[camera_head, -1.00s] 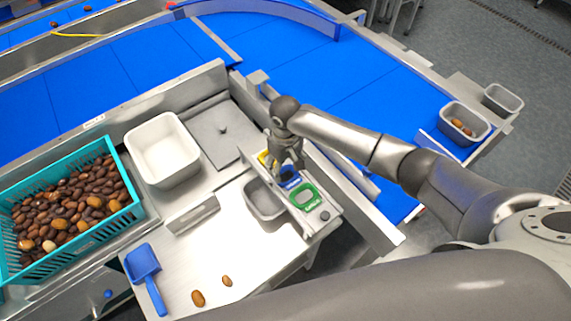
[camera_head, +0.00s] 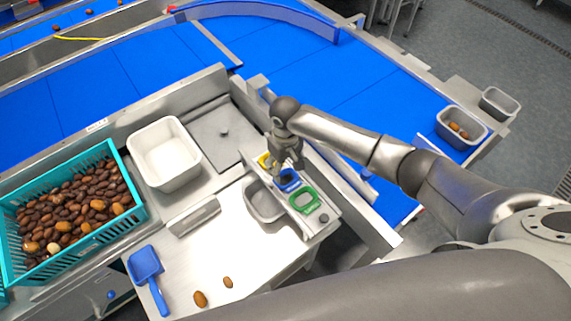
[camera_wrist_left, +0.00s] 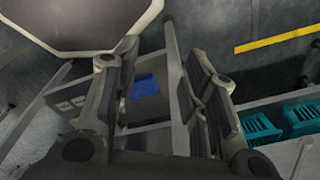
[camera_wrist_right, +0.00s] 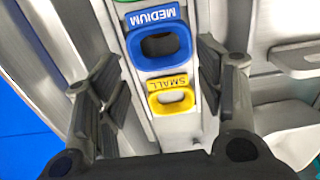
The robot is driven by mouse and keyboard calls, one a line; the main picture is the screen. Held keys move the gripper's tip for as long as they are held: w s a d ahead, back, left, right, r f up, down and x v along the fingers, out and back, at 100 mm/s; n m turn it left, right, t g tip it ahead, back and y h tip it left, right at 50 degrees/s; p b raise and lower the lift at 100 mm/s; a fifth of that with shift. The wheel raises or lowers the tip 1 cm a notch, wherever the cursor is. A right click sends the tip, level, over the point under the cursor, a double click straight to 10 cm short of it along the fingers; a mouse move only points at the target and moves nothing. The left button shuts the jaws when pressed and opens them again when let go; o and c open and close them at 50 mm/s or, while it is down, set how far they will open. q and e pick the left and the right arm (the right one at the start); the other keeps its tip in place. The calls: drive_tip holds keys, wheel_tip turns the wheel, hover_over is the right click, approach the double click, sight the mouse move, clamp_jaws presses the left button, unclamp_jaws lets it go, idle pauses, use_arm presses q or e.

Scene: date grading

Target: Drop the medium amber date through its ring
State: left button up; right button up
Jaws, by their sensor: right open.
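My right gripper (camera_head: 289,168) is over the ring plate by the blue ring (camera_head: 289,181). In the right wrist view the gripper (camera_wrist_right: 168,100) is open, with nothing between its fingers. The blue ring (camera_wrist_right: 163,46), labelled MEDIUM, and the yellow ring (camera_wrist_right: 172,99), labelled SMALL, lie below it. A larger amber-brown date (camera_head: 200,298) and a smaller one (camera_head: 227,282) lie on the steel table. I cannot tell which date is the medium amber one. My left gripper (camera_wrist_left: 158,95) is open and empty, seen only in its wrist view.
The green ring (camera_head: 303,201) is beside the blue one. A grey bin (camera_head: 252,201) stands left of the rings. A white tub (camera_head: 160,138), a teal crate of dates (camera_head: 137,190) and a blue scoop (camera_head: 145,264) are farther left. A grey tub with dates (camera_head: 446,133) stands far right.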

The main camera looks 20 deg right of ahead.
wheel_tip(320, 180, up, 4)
drive_tip(key=shift+r+p, duration=0.1)
drive_tip(key=shift+p, duration=1.05)
drive_tip(key=shift+s+a, duration=0.1)
